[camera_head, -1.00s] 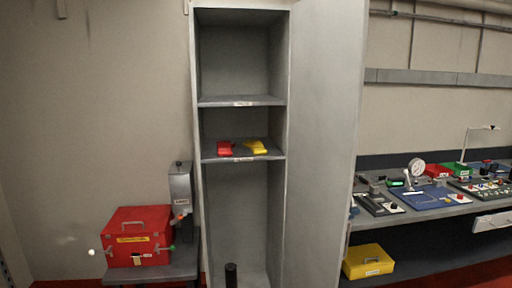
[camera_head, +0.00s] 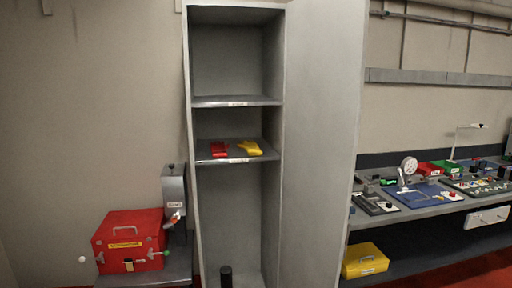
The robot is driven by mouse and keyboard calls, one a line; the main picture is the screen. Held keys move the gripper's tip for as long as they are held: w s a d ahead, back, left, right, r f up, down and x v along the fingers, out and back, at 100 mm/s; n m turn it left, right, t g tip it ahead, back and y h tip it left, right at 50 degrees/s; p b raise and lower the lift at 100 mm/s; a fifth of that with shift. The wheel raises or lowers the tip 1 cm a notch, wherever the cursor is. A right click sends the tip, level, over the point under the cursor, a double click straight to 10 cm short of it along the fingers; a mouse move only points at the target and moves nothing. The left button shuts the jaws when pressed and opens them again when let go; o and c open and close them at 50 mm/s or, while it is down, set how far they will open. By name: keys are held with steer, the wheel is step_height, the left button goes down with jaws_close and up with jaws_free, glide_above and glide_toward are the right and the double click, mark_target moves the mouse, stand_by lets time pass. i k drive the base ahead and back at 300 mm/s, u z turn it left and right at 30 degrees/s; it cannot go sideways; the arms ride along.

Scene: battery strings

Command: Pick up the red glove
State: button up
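The red glove (camera_head: 220,150) lies on the middle shelf (camera_head: 236,160) of a tall open grey cabinet, near the shelf's left side. A yellow glove (camera_head: 249,148) lies just to its right on the same shelf. Nothing covers the red glove. My gripper does not show in the head view.
A red box (camera_head: 130,240) with a handle stands on a low table left of the cabinet, beside a grey metal unit (camera_head: 174,190). A black cylinder (camera_head: 226,276) stands at the cabinet's bottom. A cluttered workbench (camera_head: 420,200) is at right, with a yellow case (camera_head: 365,261) below.

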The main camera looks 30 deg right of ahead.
mark_target(219, 150)
steer(key=z, duration=0.6)
steer(key=k, duration=1)
steer(key=u, duration=0.05)
steer(key=i, duration=0.85)
